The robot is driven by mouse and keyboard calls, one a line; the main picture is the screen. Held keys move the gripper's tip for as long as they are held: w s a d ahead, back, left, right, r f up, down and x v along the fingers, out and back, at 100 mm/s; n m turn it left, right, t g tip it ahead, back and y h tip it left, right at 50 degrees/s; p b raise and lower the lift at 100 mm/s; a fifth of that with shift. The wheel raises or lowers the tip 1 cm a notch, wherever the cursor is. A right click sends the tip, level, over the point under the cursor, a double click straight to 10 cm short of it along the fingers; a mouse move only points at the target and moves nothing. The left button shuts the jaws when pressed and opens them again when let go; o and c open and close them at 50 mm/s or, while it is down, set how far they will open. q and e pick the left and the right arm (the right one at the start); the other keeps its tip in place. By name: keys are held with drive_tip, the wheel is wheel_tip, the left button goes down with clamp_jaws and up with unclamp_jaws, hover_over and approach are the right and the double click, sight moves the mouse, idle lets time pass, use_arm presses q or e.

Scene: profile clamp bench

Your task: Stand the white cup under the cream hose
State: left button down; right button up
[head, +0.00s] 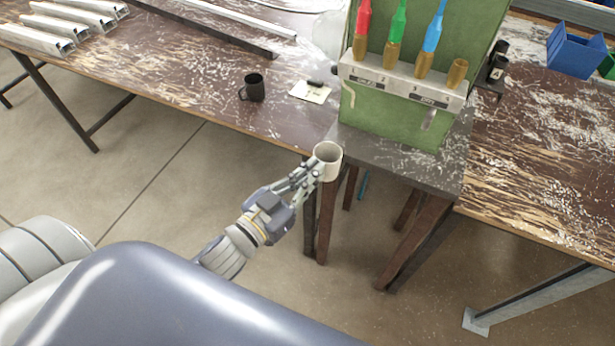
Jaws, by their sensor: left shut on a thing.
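The white cup (327,162) is held upright in the air at the front left corner of the grey stand under the green machine. My left gripper (313,174) is shut on its side; the near finger hides part of the cup wall. The green machine (390,115) carries red (362,18), green (397,22) and blue (433,32) hoses above brass fittings. A short cream curved piece (349,95) hangs at its left front, perhaps the cream hose; I cannot tell surely. My right gripper is not in view.
The grey stand top (440,170) has a bare strip before the machine. Dark cans (497,65) stand right of the machine. Blue bins (575,50) sit at the back right.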

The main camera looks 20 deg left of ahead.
sight(322, 155)
use_arm(q)
drive_tip(key=shift+w+d+f, duration=0.1)
drive_tip(key=shift+w+f, duration=0.05)
drive_tip(key=shift+w, duration=0.6)
drive_tip(key=shift+w+f+b, duration=0.2)
drive_tip(key=shift+w+b, duration=0.25)
drive_tip(key=shift+w, duration=0.55)
drive_tip(key=shift+w+d+f+b, duration=0.1)
drive_tip(key=shift+w+f+b, duration=0.1)
drive_tip(key=shift+w, duration=0.45)
drive_tip(key=shift+w+f+b, duration=0.1)
drive_tip(key=shift+w+b, duration=0.05)
drive_tip(key=shift+w, duration=1.85)
drive_tip(key=shift+w+d+f, duration=0.1)
drive_tip(key=shift+w, duration=1)
drive_tip(key=shift+w+f, duration=0.1)
drive_tip(key=shift+w, duration=1)
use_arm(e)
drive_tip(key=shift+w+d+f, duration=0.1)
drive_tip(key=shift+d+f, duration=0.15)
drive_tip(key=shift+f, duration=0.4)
use_arm(q)
drive_tip(key=shift+p, duration=0.45)
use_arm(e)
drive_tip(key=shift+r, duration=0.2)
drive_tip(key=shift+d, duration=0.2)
use_arm(q)
drive_tip(key=shift+f, duration=0.25)
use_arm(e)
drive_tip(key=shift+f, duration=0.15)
